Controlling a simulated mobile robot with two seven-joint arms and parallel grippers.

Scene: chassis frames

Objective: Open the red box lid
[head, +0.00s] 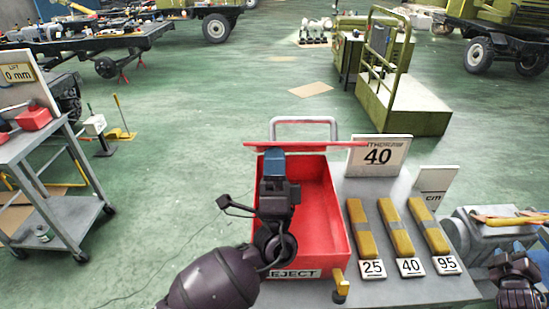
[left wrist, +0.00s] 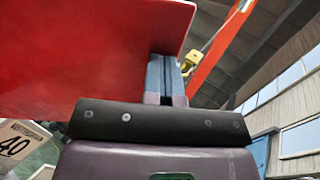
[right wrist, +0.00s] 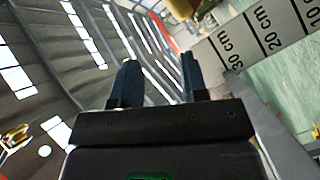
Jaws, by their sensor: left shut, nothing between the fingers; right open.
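The red box (head: 325,215) stands on a grey surface in the head view with its inside exposed. Its red lid (head: 350,145) stands raised at the far side, seen almost edge-on as a thin strip. In the left wrist view the lid (left wrist: 80,50) is a broad red panel at upper left. My left gripper (head: 276,165) is over the box with its blue fingers shut and empty. In the left wrist view its fingertips (left wrist: 163,62) are right beside the lid's edge; I cannot tell whether they touch. My right gripper (right wrist: 157,72) is open and empty, away from the box.
Several yellow bars (head: 395,228) with number tags lie right of the box. A "40" sign (head: 378,155) stands behind them. A grey machine part (head: 490,228) is at far right, near my right arm. A grey trolley (head: 50,190) stands left; open floor lies between.

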